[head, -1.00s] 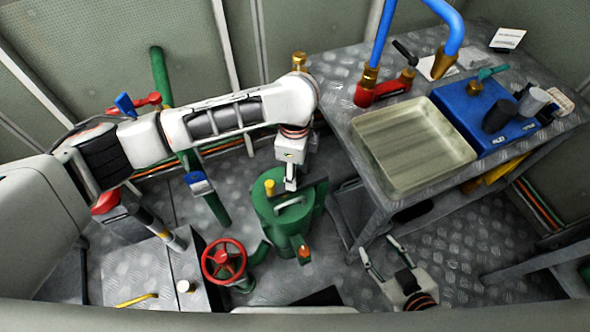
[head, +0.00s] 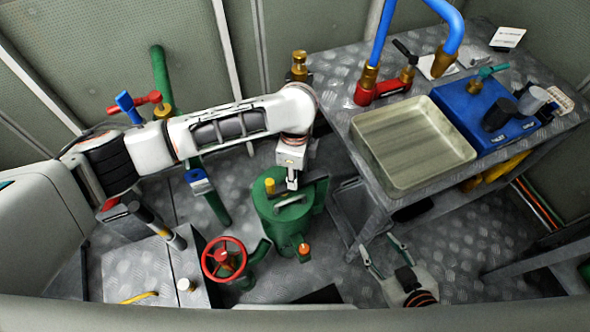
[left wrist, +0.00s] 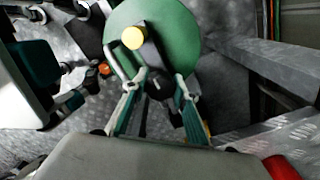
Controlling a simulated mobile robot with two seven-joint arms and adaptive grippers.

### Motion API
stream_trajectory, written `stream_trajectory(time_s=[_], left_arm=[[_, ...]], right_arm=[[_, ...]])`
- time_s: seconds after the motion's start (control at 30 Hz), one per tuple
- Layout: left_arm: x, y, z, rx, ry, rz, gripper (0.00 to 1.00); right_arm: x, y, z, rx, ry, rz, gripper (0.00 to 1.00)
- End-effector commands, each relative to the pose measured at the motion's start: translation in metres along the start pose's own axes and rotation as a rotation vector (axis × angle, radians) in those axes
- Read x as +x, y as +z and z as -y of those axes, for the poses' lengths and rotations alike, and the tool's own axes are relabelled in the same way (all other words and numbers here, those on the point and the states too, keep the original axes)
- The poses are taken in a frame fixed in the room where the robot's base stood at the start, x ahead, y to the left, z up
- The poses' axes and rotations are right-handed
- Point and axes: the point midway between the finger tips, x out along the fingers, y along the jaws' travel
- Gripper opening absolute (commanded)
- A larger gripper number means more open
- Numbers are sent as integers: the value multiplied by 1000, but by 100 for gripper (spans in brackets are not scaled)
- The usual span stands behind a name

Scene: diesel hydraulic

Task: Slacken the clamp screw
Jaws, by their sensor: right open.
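The green vessel (head: 272,225) with a yellow cap (head: 269,187) stands on the floor at the middle of the head view. In the left wrist view its green round top (left wrist: 175,30) shows, with a dark bar across it and a dark screw head (left wrist: 157,86), which I take for the clamp screw. My left gripper (head: 292,184) points down over the vessel. In the left wrist view its two fingers (left wrist: 161,88) stand apart, one each side of the screw head; whether they touch it I cannot tell. My right gripper (head: 383,251) is open and empty, low right of the vessel.
A red handwheel (head: 224,259) stands left of the vessel. The metal table at right holds a shallow tray (head: 410,183), a blue box (head: 478,143) and a red valve fitting (head: 380,92) with blue hoses.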

Motion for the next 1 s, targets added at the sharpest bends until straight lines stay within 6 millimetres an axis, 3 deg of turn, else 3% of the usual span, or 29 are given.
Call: stream_trajectory(time_s=[0.17,1.0], left_arm=[[0,0,0,-123,0,0,7],[0,0,0,-1186,0,1,7]], right_arm=[[0,0,0,0,0,0,43],[0,1,0,0,-1,2,43]])
